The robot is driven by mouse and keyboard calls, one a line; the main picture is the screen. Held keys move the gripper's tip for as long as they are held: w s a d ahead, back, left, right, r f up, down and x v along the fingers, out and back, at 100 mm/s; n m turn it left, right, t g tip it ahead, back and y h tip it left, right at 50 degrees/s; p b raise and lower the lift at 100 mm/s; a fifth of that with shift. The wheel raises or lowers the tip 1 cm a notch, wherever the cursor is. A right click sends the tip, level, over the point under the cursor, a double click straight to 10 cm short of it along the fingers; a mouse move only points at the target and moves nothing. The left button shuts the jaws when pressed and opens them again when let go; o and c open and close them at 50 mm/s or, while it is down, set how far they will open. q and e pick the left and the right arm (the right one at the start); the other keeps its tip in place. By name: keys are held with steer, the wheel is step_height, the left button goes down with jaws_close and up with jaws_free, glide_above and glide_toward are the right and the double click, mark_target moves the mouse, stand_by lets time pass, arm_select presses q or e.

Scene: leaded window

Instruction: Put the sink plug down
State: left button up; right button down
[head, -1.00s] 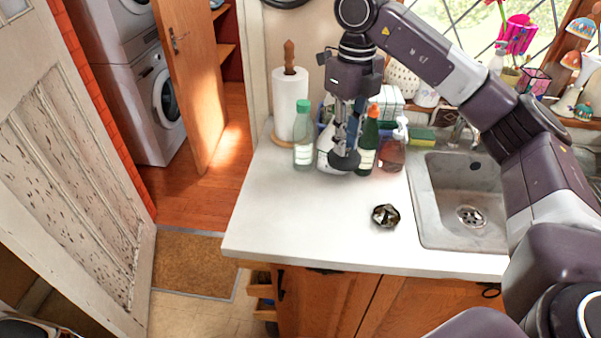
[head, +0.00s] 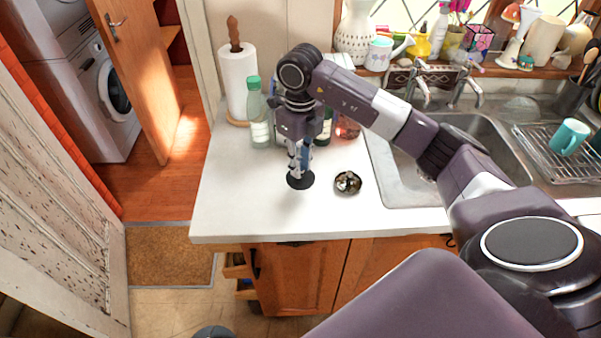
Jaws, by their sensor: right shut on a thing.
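The sink plug (head: 300,180), a dark round disc, is at the tips of my right gripper (head: 299,163). My right gripper points down and is shut on the plug. It is over the white worktop, left of the sink. I cannot tell whether the plug touches the worktop or hangs just above it. My left gripper is not in view.
A shiny dark metal piece (head: 348,183) lies just right of the plug. A green-capped bottle (head: 260,120), a paper roll (head: 238,82) and other bottles stand behind. The sink (head: 398,184) is to the right. The worktop (head: 235,195) is clear at the front left.

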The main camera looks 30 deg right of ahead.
step_height(320, 180, down, 4)
steer(key=shift+a+r+p, duration=0.1)
steer(key=shift+r+p, duration=0.1)
steer(key=shift+p, duration=0.25)
steer(key=shift+f, duration=0.25)
steer(key=shift+f, duration=0.2)
steer(key=c, duration=1.8)
jaws_free()
steer(key=shift+r, duration=0.1)
